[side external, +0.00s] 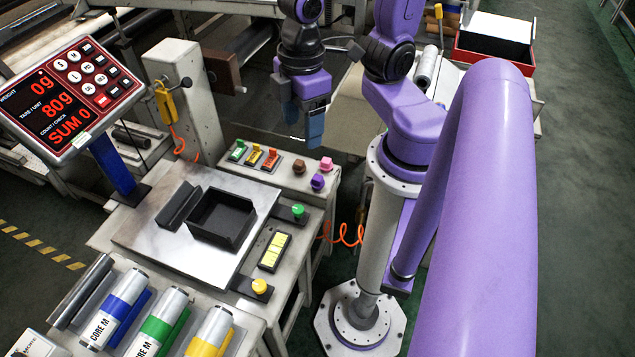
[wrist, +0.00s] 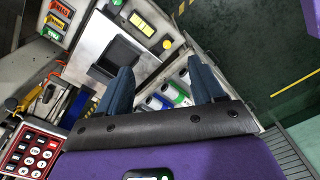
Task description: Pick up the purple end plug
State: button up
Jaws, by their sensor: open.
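The purple end plug (side external: 317,181) stands on the grey bench near its right edge in the side view. A pink plug (side external: 326,163) is just behind it, and a brown plug (side external: 299,166) is to its left. I cannot make out the purple plug in the wrist view. My gripper (side external: 303,122) has blue fingers and is open and empty. In the side view it appears above the plugs in the picture, apart from them. The wrist view shows the two fingers (wrist: 163,82) spread wide, with nothing between them.
A black tray (side external: 222,217) sits on the metal scale plate (side external: 150,235). A row of coloured switches (side external: 255,155) lies left of the plugs. A green knob (side external: 297,211) and a yellow knob (side external: 260,287) stand along the bench edge. The scale display (side external: 70,95) stands at left.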

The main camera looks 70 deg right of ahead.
jog(key=w+d+f+m, duration=0.4)
jog(key=w+f+m, duration=0.3)
jog(key=w, duration=0.1)
jog(key=w+d+f+m, duration=0.4)
jog(key=w+f+m, duration=0.2)
jog(key=w+m, duration=0.1)
jog(key=m+h, duration=0.2)
jog(key=m, duration=1.3)
send_near(317, 178)
jog(key=shift+w+d+f, duration=0.1)
jog(key=shift+d+f, duration=0.05)
jog(key=shift+f, duration=0.85)
jog(key=shift+w+d+f, duration=0.1)
jog(key=shift+f, duration=0.9)
jog(key=shift+w+d+f, duration=0.1)
jog(key=shift+d+f, duration=0.05)
jog(key=shift+f, duration=0.85)
jog(key=shift+s+d+f, duration=0.1)
jog(key=shift+d+f, duration=0.05)
jog(key=shift+f, duration=0.7)
jog(key=shift+s+d+f, duration=0.1)
jog(key=shift+d+f, duration=0.1)
jog(key=shift+f, duration=0.65)
jog(key=shift+d+f, duration=0.15)
jog(key=shift+f, duration=0.7)
jog(key=c, duration=0.9)
